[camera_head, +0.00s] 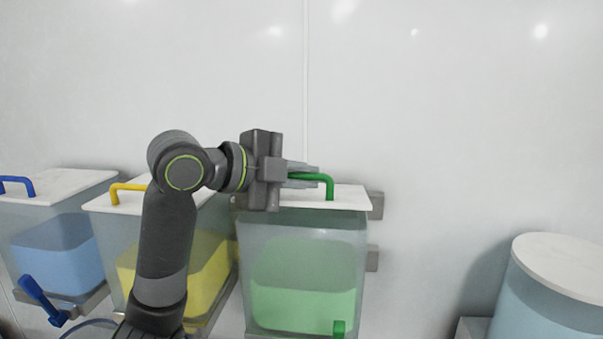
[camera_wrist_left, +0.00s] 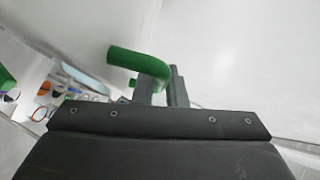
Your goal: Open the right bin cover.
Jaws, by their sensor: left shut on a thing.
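The right bin (camera_head: 303,277) is a clear container with green contents, and its white cover (camera_head: 350,199) lies flat on top. A green handle (camera_head: 329,184) stands on the cover. My left gripper (camera_head: 303,176) reaches in from the left just above the cover, with its fingers shut on the green handle. In the left wrist view the handle (camera_wrist_left: 137,62) curves into the gripper (camera_wrist_left: 160,88) near the fingertips. The exact contact is partly hidden by the gripper's body. My right gripper is in neither view.
A bin with yellow contents (camera_head: 210,272) and a yellow handle (camera_head: 128,189) stands to the left, partly behind my arm. Farther left is a bin with blue contents (camera_head: 62,258). A round white-lidded drum (camera_head: 565,262) stands at right. The white wall (camera_head: 450,110) rises behind.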

